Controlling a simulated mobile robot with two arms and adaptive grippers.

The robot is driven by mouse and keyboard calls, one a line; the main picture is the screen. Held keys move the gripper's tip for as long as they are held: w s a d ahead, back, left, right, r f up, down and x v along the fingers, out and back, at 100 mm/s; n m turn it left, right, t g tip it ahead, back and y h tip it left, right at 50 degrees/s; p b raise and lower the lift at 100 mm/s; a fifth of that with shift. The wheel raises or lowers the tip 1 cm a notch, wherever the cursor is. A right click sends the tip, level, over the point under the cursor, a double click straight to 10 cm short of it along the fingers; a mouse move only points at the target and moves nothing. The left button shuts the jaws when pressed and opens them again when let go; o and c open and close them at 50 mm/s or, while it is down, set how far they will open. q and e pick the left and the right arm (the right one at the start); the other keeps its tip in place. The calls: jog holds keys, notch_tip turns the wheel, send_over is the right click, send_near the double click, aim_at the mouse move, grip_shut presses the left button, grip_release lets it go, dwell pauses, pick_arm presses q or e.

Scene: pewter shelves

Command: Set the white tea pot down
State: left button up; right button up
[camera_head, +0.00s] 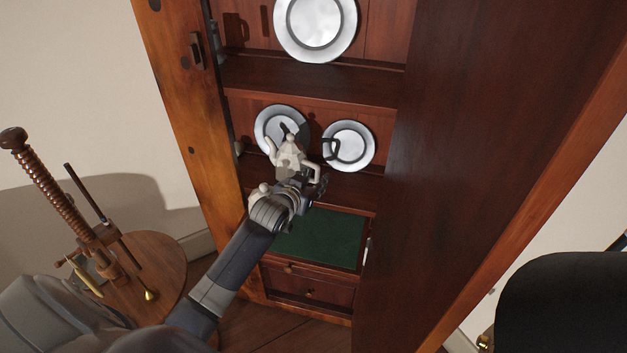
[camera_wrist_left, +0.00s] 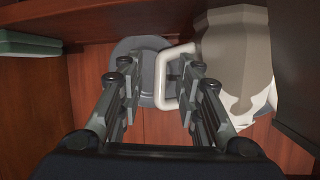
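The white tea pot (camera_head: 290,158) is at the cabinet's lower open shelf (camera_head: 345,188), in front of two plates. My left gripper (camera_head: 316,184) is at the tea pot, partly covering its lower part in the head view. In the left wrist view the tea pot (camera_wrist_left: 237,50) appears upside down, its base towards the shelf board at the top. Its looped handle reaches between the fingers of my left gripper (camera_wrist_left: 162,75). The fingers stand apart with gaps beside the handle bar. The pot's base contact is hidden in the head view. My right gripper is not in view.
The left plate (camera_head: 272,120) and right plate (camera_head: 352,150) lean at the shelf's back. Another plate (camera_head: 316,25) stands above. A tall dark wooden panel (camera_head: 480,130) bounds the right side. A green panel (camera_head: 320,240) lies below. A round wooden table (camera_head: 150,265) stands left.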

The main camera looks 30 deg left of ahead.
pick_arm(q)
jog(key=shift+r, duration=0.1)
jog(key=a+p+v, duration=0.1)
jog(key=v, duration=1.1)
jog(key=shift+d, duration=0.45)
jog(key=shift+r, duration=0.1)
